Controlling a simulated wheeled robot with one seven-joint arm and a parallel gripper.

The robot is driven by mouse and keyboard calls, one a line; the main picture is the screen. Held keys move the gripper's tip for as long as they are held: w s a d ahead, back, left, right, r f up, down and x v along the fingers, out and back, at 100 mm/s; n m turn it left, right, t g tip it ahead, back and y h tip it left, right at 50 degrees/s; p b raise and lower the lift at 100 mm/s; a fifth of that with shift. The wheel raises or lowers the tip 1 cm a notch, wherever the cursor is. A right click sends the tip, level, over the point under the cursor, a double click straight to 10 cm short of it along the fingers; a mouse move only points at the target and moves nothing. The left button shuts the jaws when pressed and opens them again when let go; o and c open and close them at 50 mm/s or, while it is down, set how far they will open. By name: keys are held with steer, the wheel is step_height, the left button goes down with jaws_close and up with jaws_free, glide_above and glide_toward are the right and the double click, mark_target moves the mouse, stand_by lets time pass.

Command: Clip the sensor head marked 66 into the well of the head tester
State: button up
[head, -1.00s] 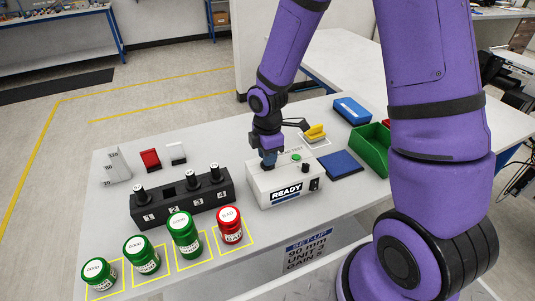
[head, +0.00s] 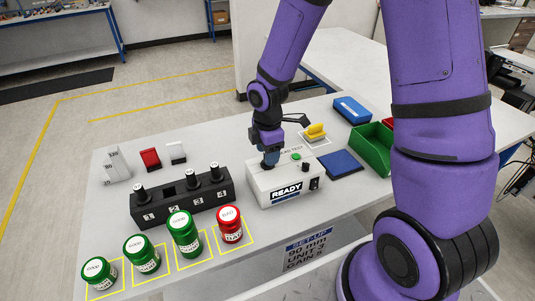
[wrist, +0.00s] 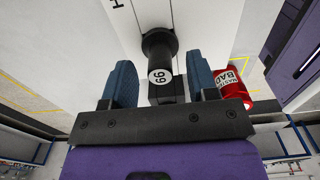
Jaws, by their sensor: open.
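The head tester (head: 283,182) is a white box with a green button and a READY display, right of the rack. The sensor head marked 66 (wrist: 161,76) is a dark cylinder with a white round label, seen end-on in the wrist view. It stands at the tester's well; how deep it sits is hidden. My gripper (head: 269,158) is just above the tester's left part. In the wrist view my gripper (wrist: 161,82) is open, its blue fingers on either side of the head with gaps.
A black rack (head: 182,205) holds sensor heads in slots 1, 3 and 4; slot 2 is empty. Green jars (head: 184,233) and a red BAD jar (head: 230,226) stand in front. A blue pad (head: 341,163) and a green bin (head: 371,148) lie to the right.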

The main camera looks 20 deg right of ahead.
step_height(320, 180, up, 10)
steer(key=shift+f, duration=0.2)
steer(key=shift+r, duration=0.1)
stand_by(0.5)
steer(key=s+d+r+m+t, duration=0.2)
steer(key=s+d+r+m, duration=0.1)
steer(key=s+r+m, duration=0.6)
steer(key=s+d+r+m+t, duration=0.3)
steer(key=s+d+r+m, duration=0.1)
steer(key=s+r+m, duration=0.5)
steer(key=s+r, duration=0.2)
steer(key=s, duration=0.1)
steer(key=shift+r, duration=0.2)
